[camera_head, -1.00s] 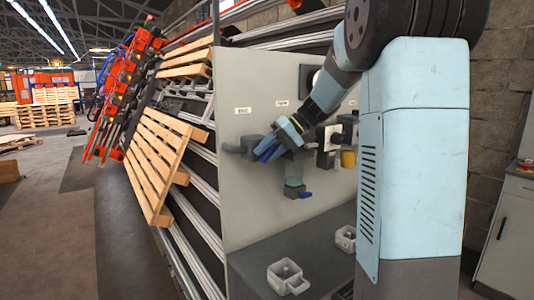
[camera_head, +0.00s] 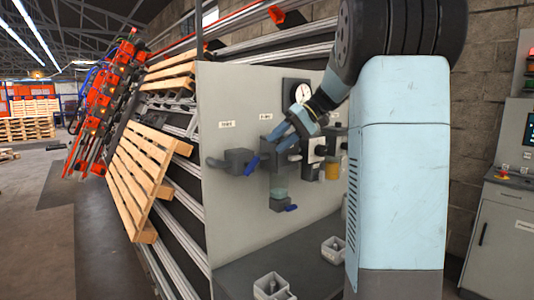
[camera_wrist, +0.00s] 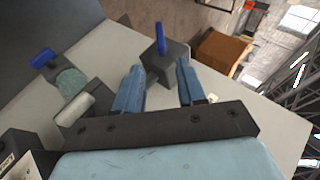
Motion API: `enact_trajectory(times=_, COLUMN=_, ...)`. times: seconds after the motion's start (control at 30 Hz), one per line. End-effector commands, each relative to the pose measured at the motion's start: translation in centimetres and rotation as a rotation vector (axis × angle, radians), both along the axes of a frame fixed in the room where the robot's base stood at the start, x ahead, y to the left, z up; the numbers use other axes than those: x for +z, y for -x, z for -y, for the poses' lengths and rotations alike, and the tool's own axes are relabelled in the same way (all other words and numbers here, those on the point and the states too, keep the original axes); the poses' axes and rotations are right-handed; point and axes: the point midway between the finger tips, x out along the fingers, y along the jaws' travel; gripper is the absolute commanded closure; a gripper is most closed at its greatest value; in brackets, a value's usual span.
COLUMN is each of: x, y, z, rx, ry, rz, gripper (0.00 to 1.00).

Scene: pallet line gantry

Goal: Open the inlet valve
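A dark block valve with a blue lever (camera_head: 251,165) is on the left of the grey panel (camera_head: 228,88), under a small label too small to read surely. I cannot tell for sure that it is the inlet valve. In the wrist view a dark block with a blue lever (camera_wrist: 160,38) stands just beyond the fingertips, its lever pointing out from the block. My gripper (camera_head: 274,140) is to the right of the left valve, apart from its lever. The wrist view shows my gripper (camera_wrist: 160,78) open, with nothing between the fingers.
A lower valve with a grey-green body and blue lever (camera_head: 283,205) hangs below; it also shows in the wrist view (camera_wrist: 43,58). Grey boxes (camera_head: 270,287) lie on the ledge. A wooden pallet (camera_head: 143,172) leans left of the panel.

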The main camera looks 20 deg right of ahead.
Motion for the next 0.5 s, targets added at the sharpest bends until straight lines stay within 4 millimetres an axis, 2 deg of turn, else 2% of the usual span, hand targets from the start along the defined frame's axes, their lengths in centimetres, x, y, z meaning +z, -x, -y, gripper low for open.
enact_trajectory(times=0.2, x=1.4, y=0.3, z=1.7, rx=-0.001, ry=0.000, rz=0.000, gripper=0.60)
enact_trajectory(times=0.5, x=1.7, y=0.4, z=2.0, rx=0.000, ry=0.000, rz=0.000, gripper=0.60)
